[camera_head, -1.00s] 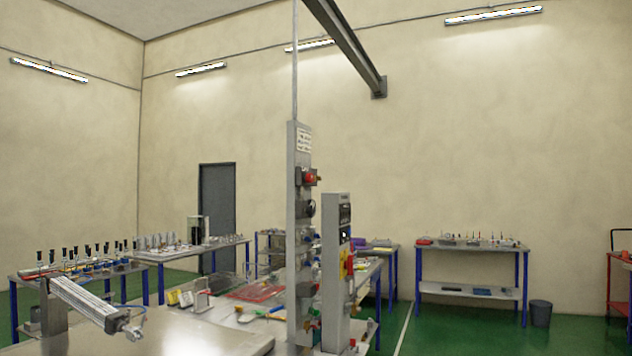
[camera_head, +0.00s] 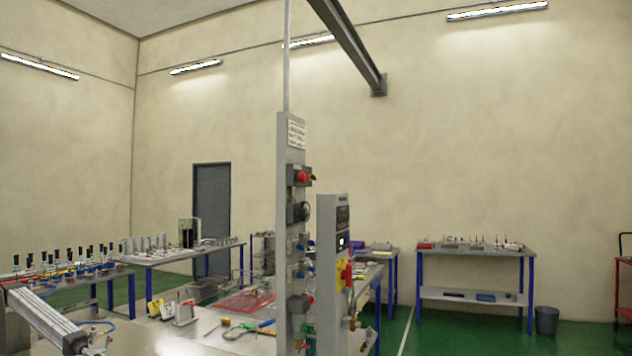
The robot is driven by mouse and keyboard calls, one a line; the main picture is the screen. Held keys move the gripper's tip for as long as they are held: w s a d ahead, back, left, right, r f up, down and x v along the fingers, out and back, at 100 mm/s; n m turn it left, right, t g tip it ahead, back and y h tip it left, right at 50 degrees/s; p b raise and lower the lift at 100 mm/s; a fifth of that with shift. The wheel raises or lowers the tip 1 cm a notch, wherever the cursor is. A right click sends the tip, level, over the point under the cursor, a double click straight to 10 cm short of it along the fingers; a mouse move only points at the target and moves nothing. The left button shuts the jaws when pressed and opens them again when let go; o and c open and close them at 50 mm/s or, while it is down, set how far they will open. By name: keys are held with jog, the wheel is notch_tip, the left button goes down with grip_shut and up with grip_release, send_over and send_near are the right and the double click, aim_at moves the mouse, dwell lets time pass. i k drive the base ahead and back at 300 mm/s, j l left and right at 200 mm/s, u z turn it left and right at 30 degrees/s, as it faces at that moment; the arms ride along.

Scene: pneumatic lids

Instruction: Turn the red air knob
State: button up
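A tall narrow grey panel (camera_head: 288,220) stands upright near the middle of the head view. A red knob (camera_head: 302,176) sits on a dark box high on this panel, under a printed label (camera_head: 297,134). A black round part (camera_head: 304,211) is below it. A grey control box (camera_head: 331,290) stands just right of the panel. It carries another red knob or switch (camera_head: 347,273) on a yellow plate. I cannot tell which red part is the air knob. My gripper is not in view.
A steel table (camera_head: 205,338) with tools and a red tray (camera_head: 245,302) lies left of the panel. A silver cylinder (camera_head: 45,318) is at the lower left. Workbenches stand behind. Green floor (camera_head: 440,335) is open right of the control box, before a bench (camera_head: 475,253) and bin (camera_head: 546,320).

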aim_at(302, 176)
jog(key=i+l+z, duration=0.1)
jog(key=i, duration=0.65)
jog(key=i+l+z, duration=0.15)
jog(key=i, duration=0.6)
